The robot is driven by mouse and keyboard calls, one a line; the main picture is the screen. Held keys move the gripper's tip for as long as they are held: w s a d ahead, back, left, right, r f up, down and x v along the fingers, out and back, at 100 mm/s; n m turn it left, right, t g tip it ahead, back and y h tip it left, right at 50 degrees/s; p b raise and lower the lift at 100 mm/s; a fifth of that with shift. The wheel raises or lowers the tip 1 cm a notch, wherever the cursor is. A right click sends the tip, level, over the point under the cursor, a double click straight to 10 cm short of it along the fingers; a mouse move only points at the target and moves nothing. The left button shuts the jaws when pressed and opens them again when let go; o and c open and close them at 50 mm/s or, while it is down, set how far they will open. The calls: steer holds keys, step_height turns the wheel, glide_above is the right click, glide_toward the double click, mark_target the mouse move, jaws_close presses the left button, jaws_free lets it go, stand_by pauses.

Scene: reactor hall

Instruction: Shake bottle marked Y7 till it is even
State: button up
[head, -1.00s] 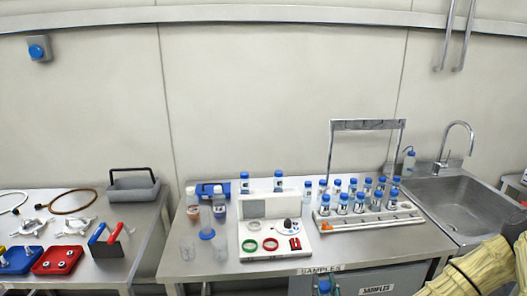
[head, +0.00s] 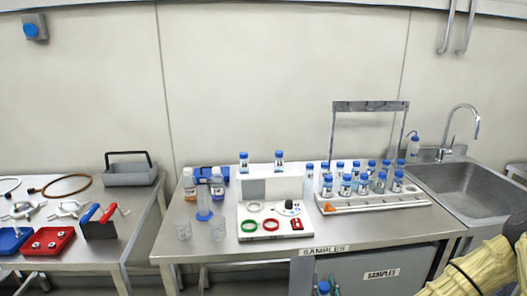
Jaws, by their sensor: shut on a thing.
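At the bottom edge of the head view, in front of the cabinet under the bench, my gripper (head: 325,288) shows only in small part. It is shut on a bottle, of which I see a blue cap (head: 324,285). The bottle's body, its label and its liquid are cut off below the frame, so I cannot read a mark or tell whether the contents are even. Several other blue-capped bottles stand in and behind a white rack (head: 372,203) on the bench; their labels are too small to read.
A sink (head: 455,185) is at right. A side table (head: 110,250) at left bears tools and a grey tray (head: 130,177).

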steer(key=shift+r+p, duration=0.5)
steer(key=shift+r, duration=1.5)
step_height(320, 180, down, 5)
steer(key=b, duration=0.4)
steer(key=shift+r+b, duration=0.15)
steer(key=shift+b, duration=0.15)
steer(key=shift+r+p, duration=0.9)
steer(key=shift+r, duration=1.45)
step_height(320, 180, down, 5)
steer(key=b, duration=0.4)
steer(key=shift+r+b, duration=0.15)
steer(key=shift+b, duration=0.15)
steer(key=shift+r+p, duration=0.95)
steer(key=shift+r, duration=1.4)
step_height(320, 180, down, 5)
steer(key=b, duration=0.4)
steer(key=shift+r, duration=0.15)
steer(key=shift+r+p, duration=0.85)
steer(key=shift+r, duration=1.55)
step_height(320, 180, down, 5)
steer(key=b, duration=0.4)
steer(key=shift+r, duration=0.2)
steer(key=shift+f, duration=0.1)
